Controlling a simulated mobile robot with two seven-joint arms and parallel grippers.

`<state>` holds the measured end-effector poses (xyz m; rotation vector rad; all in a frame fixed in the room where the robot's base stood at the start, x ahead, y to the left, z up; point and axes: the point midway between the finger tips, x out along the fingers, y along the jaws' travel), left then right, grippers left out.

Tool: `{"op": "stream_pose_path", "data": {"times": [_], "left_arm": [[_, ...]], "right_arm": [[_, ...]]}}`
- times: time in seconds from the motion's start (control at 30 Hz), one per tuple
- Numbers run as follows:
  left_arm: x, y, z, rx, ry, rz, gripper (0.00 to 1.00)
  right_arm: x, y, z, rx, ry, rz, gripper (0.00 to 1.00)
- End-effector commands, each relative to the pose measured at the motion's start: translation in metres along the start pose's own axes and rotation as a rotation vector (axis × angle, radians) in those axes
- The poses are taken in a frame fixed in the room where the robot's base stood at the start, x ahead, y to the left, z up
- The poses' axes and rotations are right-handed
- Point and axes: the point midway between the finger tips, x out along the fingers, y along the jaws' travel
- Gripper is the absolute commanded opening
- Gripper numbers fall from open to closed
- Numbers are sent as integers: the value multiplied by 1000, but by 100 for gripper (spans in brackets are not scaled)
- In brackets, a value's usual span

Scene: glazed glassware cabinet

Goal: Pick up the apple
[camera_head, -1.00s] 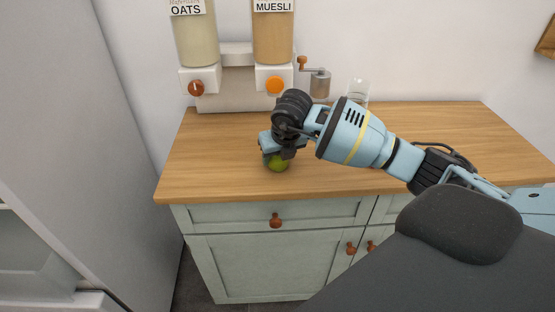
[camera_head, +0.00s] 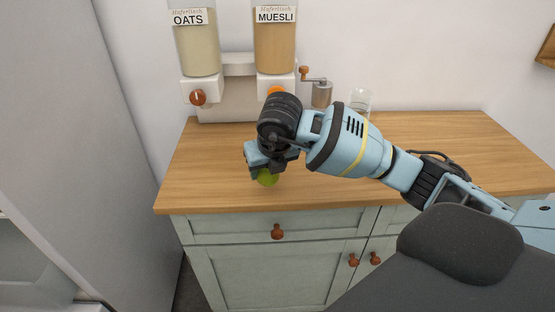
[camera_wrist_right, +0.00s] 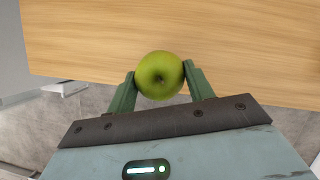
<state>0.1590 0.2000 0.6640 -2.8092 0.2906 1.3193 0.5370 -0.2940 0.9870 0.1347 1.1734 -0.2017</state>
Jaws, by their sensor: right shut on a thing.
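The green apple (camera_head: 267,178) is at my right gripper (camera_head: 266,172), over the front part of the wooden counter, left of its middle. In the right wrist view the apple (camera_wrist_right: 160,76) sits between the two green fingers of the gripper (camera_wrist_right: 161,84), which are shut on it from both sides. In the head view the gripper hides the apple's upper part. The apple appears held above the counter top, though the height of the gap is hard to tell. My left gripper is not in view.
Oats (camera_head: 197,50) and muesli (camera_head: 275,45) dispensers stand at the back. A hand grinder (camera_head: 321,94) and a clear glass (camera_head: 360,101) stand beside them. A tall grey panel (camera_head: 80,130) borders the left.

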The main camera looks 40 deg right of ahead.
Motion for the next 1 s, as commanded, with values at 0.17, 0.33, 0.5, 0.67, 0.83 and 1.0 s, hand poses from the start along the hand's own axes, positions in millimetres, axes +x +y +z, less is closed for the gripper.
{"op": "stream_pose_path", "data": {"times": [0.17, 0.33, 0.5, 0.67, 0.83, 1.0], "left_arm": [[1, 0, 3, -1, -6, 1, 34], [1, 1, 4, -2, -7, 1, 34], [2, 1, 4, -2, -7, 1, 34], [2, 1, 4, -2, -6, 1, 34], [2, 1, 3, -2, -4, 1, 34], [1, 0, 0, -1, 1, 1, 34]], "right_arm": [[-15, 36, -26, -5, -1, 4, 28], [-25, 57, -43, -1, -1, 2, 28], [-31, 69, -52, 0, -2, 1, 28], [-33, 72, -54, 1, -2, 0, 28], [-32, 72, -56, -16, -1, 7, 28], [-26, 70, -64, -143, 1, 59, 28]]}}
